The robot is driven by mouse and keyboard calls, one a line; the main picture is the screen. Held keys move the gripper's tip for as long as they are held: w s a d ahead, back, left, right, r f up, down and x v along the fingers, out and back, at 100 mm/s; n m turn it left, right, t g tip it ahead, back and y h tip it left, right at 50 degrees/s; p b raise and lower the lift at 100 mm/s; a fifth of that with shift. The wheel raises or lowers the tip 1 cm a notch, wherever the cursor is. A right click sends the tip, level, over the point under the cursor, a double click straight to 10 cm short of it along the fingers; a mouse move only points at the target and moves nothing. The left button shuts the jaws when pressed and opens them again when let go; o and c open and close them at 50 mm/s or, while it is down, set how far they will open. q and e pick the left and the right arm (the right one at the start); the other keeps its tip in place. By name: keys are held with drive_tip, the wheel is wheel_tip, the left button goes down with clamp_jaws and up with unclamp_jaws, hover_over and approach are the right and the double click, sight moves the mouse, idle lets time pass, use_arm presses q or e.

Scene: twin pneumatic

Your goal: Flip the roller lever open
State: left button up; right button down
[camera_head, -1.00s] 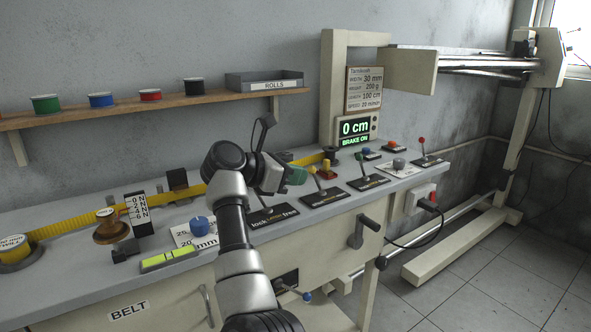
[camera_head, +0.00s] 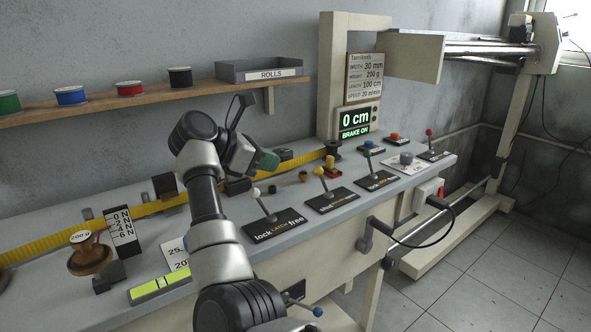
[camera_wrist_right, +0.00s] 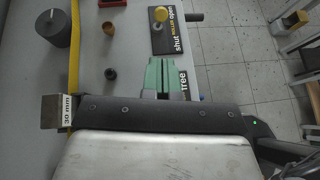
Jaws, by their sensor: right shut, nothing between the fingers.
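The roller lever has a yellow knob (camera_head: 318,171) and stands on a black label plate (camera_head: 333,201) on the bench. In the head view it leans left. In the right wrist view its yellow knob (camera_wrist_right: 160,14) shows over the plate (camera_wrist_right: 165,38) reading shut, ROLLER, open. My right gripper (camera_head: 268,162) has green fingertips, shut and empty. It is above the bench, left of the roller lever and apart from it. In the right wrist view the fingertips (camera_wrist_right: 160,74) lie below the roller plate in the picture. My left gripper is out of view.
The white-knobbed latch lever (camera_head: 256,191) stands nearest my gripper, leaning left on its plate (camera_head: 275,228). A yellow belt (camera_head: 150,211) runs along the back. A display (camera_head: 355,121) reads BRAKE ON.

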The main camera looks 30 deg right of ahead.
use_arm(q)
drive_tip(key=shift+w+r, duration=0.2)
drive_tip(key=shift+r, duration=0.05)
use_arm(e)
approach(323, 179)
drive_tip(key=x, duration=0.4)
drive_tip(key=shift+w+d+f, duration=0.1)
drive_tip(key=shift+w+f, duration=0.05)
drive_tip(key=shift+w, duration=0.1)
drive_tip(key=shift+d, duration=0.1)
